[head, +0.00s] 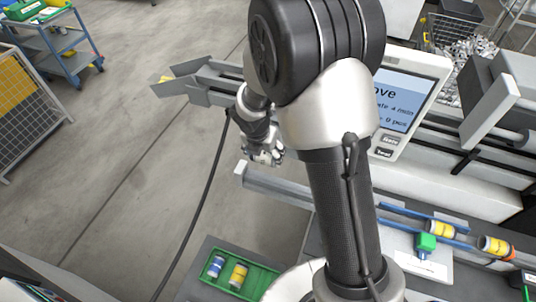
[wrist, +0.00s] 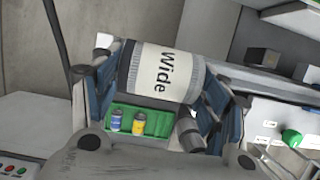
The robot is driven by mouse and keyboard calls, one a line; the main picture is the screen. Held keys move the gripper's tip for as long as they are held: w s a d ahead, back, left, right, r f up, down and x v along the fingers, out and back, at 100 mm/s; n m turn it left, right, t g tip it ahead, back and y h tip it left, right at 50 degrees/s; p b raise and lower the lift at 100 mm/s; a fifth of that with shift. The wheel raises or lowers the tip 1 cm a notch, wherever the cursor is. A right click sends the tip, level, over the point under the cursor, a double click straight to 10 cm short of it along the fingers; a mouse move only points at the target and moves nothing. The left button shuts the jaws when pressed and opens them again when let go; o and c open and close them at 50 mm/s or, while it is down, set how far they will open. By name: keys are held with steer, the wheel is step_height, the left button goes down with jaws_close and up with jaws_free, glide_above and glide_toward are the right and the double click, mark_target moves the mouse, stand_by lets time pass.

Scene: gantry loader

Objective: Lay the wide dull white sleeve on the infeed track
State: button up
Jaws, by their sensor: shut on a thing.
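In the head view my gripper (head: 264,155) hangs left of my arm, over the floor near a grey rail; the sleeve cannot be made out clearly there. I cannot tell for certain which track is the infeed track.
A green tray (head: 262,279) at the bottom holds a blue-labelled and a yellow-labelled cylinder. A grey rail (head: 285,188) runs below my gripper. A grey chute (head: 185,77) is at the upper left. A screen panel (head: 398,98) and a green button (head: 427,241) stand right of my arm.

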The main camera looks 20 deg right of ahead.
steer(key=shift+f+b, duration=4.85)
steer(key=shift+f, duration=0.35)
steer(key=o, duration=1.5)
steer(key=shift+c, duration=0.2)
steer(key=shift+s, duration=0.1)
steer(key=v, duration=1.1)
steer(key=shift+r, duration=0.4)
step_height(320, 180, up, 6)
steer(key=p, duration=0.6)
steer(key=shift+s+a, duration=0.1)
